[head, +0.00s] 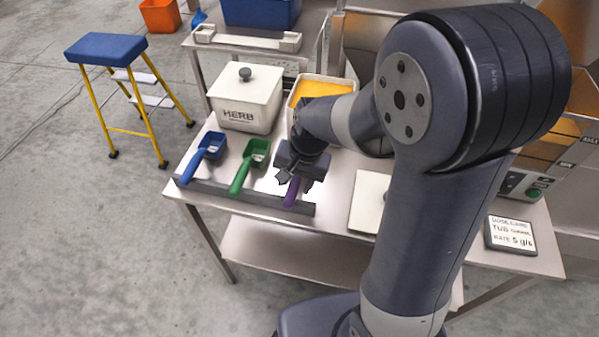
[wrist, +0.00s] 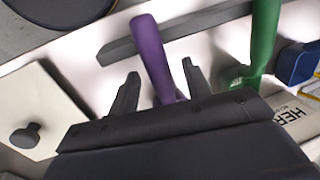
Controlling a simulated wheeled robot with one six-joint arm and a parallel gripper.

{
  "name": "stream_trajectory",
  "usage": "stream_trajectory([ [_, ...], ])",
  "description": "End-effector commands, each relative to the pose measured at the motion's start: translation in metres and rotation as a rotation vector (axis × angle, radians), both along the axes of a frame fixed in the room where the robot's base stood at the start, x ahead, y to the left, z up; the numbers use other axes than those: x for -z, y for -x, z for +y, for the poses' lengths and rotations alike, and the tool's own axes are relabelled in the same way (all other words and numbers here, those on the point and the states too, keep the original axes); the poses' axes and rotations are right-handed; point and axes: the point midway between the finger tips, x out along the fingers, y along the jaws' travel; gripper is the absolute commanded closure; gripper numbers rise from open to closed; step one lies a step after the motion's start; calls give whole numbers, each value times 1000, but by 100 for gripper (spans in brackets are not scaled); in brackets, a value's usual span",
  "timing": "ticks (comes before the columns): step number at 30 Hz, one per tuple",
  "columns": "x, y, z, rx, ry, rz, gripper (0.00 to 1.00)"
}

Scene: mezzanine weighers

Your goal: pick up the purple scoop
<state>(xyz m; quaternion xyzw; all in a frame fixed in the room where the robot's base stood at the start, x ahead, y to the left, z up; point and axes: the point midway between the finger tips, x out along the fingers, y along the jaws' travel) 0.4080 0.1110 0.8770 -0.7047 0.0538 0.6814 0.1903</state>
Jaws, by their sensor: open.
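The purple scoop (head: 292,191) lies on the metal table, its handle over the dark rail at the front edge. My gripper (head: 295,180) is above it and hides its bowl in the head view. In the wrist view the purple handle (wrist: 152,55) runs between the two open fingers (wrist: 160,80), with a gap on each side. The scoop's bowl is hidden behind the gripper body there. I cannot tell how far above the handle the fingertips are.
A green scoop (head: 241,175) and a blue scoop (head: 194,163) lie left of it. A white HERB box (head: 246,99) and an orange-filled tub (head: 320,87) stand behind. A white lid (head: 367,203) lies to the right. The dark rail (head: 235,195) runs along the front.

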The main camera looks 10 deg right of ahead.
Motion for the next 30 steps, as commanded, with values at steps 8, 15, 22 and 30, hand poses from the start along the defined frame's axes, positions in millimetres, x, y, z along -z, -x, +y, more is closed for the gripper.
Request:
stream_trajectory([
  [8, 19, -1, 4, -2, 1, 0, 54],
  [15, 19, -1, 4, -2, 0, 0, 61],
  [22, 19, -1, 4, -1, 0, -1, 80],
  [30, 18, -1, 4, -1, 0, -1, 100],
])
